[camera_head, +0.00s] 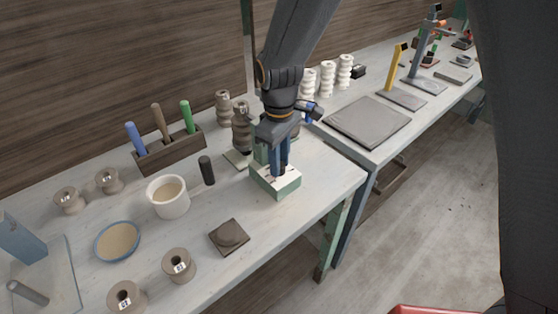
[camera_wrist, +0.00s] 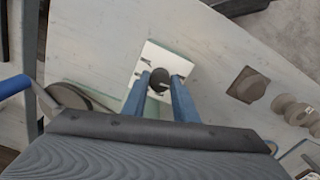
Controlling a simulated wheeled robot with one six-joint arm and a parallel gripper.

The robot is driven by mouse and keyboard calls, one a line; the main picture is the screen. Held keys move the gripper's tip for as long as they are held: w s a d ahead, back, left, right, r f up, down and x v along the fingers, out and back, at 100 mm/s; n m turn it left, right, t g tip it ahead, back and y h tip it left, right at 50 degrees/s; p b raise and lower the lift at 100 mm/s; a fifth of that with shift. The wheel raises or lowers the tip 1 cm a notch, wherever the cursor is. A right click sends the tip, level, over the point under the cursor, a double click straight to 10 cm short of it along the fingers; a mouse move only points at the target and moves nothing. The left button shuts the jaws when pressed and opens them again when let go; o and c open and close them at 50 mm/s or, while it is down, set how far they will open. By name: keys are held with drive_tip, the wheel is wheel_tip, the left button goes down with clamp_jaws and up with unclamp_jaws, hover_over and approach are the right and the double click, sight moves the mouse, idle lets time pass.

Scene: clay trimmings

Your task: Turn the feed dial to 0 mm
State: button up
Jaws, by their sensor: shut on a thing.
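The feed dial is a dark round knob (camera_wrist: 161,80) on a white plate (camera_wrist: 180,65) with dark marks, seen in the wrist view. The plate is the top of a pale green box (camera_head: 277,182) near the right end of the table in the head view. My gripper (camera_head: 279,172) points down over the box, and its blue fingers stand on either side of the knob. In the wrist view my gripper (camera_wrist: 162,88) is shut on the knob. The head view hides the knob behind the fingers. I cannot read the dial's setting.
A black cylinder (camera_head: 206,170), a white cup (camera_head: 168,196) and a dark square block (camera_head: 229,236) stand left of the box. A wooden rack (camera_head: 169,151) holds coloured handles behind. Grey spools (camera_head: 241,125) stand close behind my gripper. The table's front edge is near the box.

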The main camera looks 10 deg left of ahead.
drive_tip(key=shift+r+n, duration=0.1)
drive_tip(key=shift+n, duration=1.4)
drive_tip(key=shift+w, duration=0.1)
drive_tip(key=o, duration=0.8)
drive_tip(key=shift+r+b, duration=1)
drive_tip(key=shift+r, duration=2.9)
drive_tip(key=shift+d, duration=0.1)
drive_tip(key=s+d+f+m, duration=0.1)
drive_tip(key=s+d+m, duration=0.2)
drive_tip(key=d, duration=0.6)
drive_tip(key=s+d+f+m+t, duration=0.1)
drive_tip(key=s+d+m, duration=0.2)
drive_tip(key=d+m, duration=0.5)
drive_tip(key=s+d+f+m, duration=0.1)
drive_tip(key=s+d+m, duration=0.2)
drive_tip(key=d, duration=0.8)
drive_tip(key=shift+s+f+m, duration=0.2)
drive_tip(key=shift+m, duration=0.4)
drive_tip(key=shift+s+f+m, duration=0.15)
drive_tip(key=shift+m, duration=0.45)
